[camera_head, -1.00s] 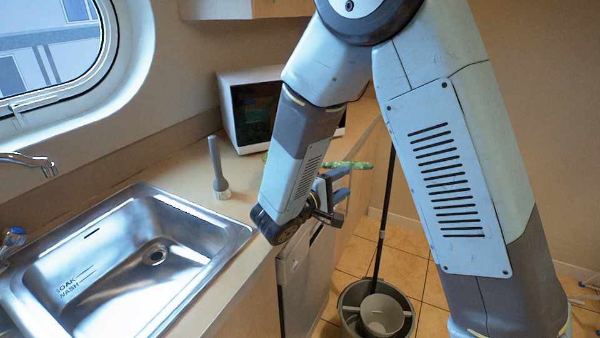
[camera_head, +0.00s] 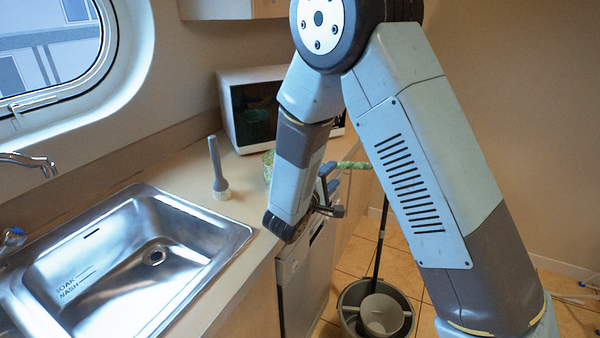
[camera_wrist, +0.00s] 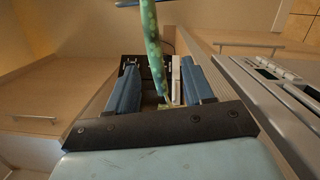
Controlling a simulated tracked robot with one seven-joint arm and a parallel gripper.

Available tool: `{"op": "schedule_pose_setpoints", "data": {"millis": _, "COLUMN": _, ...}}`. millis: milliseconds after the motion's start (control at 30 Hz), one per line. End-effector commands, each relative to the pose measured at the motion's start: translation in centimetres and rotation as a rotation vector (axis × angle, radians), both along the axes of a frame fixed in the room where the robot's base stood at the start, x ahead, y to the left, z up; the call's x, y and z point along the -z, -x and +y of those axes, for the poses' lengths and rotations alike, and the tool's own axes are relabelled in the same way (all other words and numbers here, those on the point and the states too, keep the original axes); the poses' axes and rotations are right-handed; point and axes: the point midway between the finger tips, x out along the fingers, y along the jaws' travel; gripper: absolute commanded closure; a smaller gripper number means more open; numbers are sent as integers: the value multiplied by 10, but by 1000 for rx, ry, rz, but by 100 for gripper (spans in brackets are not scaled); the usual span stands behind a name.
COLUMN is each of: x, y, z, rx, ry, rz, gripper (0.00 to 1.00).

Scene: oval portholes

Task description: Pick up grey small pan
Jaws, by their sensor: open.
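No plainly grey pan shows. A green, spotted pan-like thing is on the counter behind my forearm; its rounded body (camera_head: 268,161) shows left of the arm and its long handle (camera_head: 353,165) right of it. My forearm hides the middle. In the wrist view the green handle (camera_wrist: 151,45) runs down the picture between the two blue-grey fingers. My gripper (camera_head: 331,190) is open near the counter's front edge, just below the handle in the head view. It also shows in the wrist view (camera_wrist: 158,75). I cannot tell how far the handle is from the fingers.
A steel sink (camera_head: 120,255) is at the left. A grey-handled brush (camera_head: 217,170) stands on the counter. A white microwave-like box (camera_head: 250,110) stands behind. A bucket (camera_head: 352,295) with a mop pole is on the floor.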

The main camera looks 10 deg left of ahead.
Motion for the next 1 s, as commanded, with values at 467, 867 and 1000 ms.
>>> {"op": "schedule_pose_setpoints", "data": {"millis": 467, "x": -6, "y": -38, "z": -24, "rx": 3, "ry": 0, "rz": 0, "gripper": 48}}
{"op": "schedule_pose_setpoints", "data": {"millis": 867, "x": -7, "y": -46, "z": -28, "rx": 1, "ry": 0, "rz": 0, "gripper": 56}}
{"op": "schedule_pose_setpoints", "data": {"millis": 1000, "x": -7, "y": -46, "z": -28, "rx": 1, "ry": 0, "rz": 0, "gripper": 69}}
